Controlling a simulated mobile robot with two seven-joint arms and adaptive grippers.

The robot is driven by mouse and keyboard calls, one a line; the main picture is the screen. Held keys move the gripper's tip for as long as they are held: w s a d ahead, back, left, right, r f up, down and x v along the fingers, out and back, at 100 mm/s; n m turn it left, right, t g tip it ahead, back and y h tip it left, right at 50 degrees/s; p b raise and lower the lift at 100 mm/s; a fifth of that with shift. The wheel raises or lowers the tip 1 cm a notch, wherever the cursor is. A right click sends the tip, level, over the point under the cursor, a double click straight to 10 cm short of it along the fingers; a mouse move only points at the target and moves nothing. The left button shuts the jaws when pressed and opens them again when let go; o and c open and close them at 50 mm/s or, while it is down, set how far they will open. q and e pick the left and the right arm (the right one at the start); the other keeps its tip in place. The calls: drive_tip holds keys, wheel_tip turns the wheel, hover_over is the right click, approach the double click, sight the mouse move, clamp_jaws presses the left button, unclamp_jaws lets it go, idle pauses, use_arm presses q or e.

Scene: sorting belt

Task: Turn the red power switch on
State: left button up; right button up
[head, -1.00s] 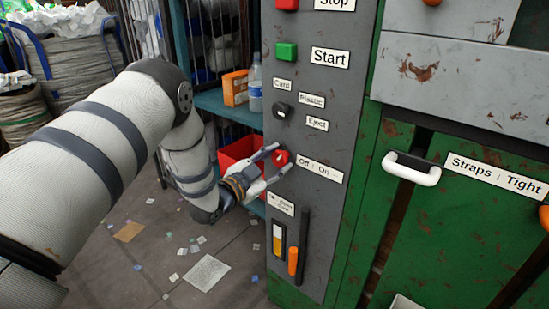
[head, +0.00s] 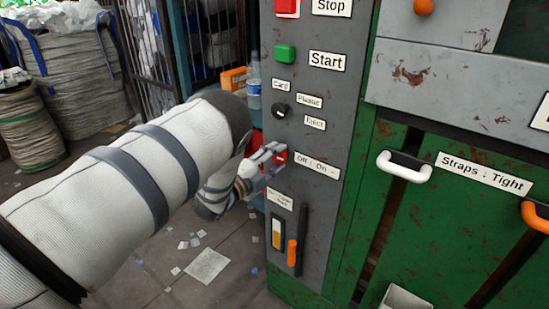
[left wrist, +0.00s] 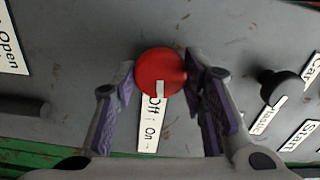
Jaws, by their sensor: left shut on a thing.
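The red power switch (head: 281,158) is a round knob on the grey control panel, beside the "Off : On" label (head: 317,165). In the left wrist view the red knob (left wrist: 160,73) carries a pale mark on its lower edge, near the word "Off". My left gripper (head: 272,156) is at the knob, with its fingers on either side of it. In the left wrist view the left gripper (left wrist: 160,78) is shut on the knob. My arm covers part of the gripper in the head view. My right gripper is not in view.
Above the switch are a black selector knob (head: 280,111), a green Start button (head: 285,53) and a red button (head: 288,6). Below it is an orange-handled lever (head: 292,252). A white handle (head: 404,167) sticks out at the right.

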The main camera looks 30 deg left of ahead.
use_arm(q)
drive_tip(key=shift+m, duration=0.7)
drive_tip(key=shift+a, duration=0.1)
drive_tip(key=o, duration=1.2)
drive_tip(key=shift+c, duration=0.2)
drive_tip(key=shift+s, duration=0.1)
drive_tip(key=s, duration=1.1)
drive_tip(key=shift+s+a, duration=0.4)
drive_tip(key=shift+a, duration=0.05)
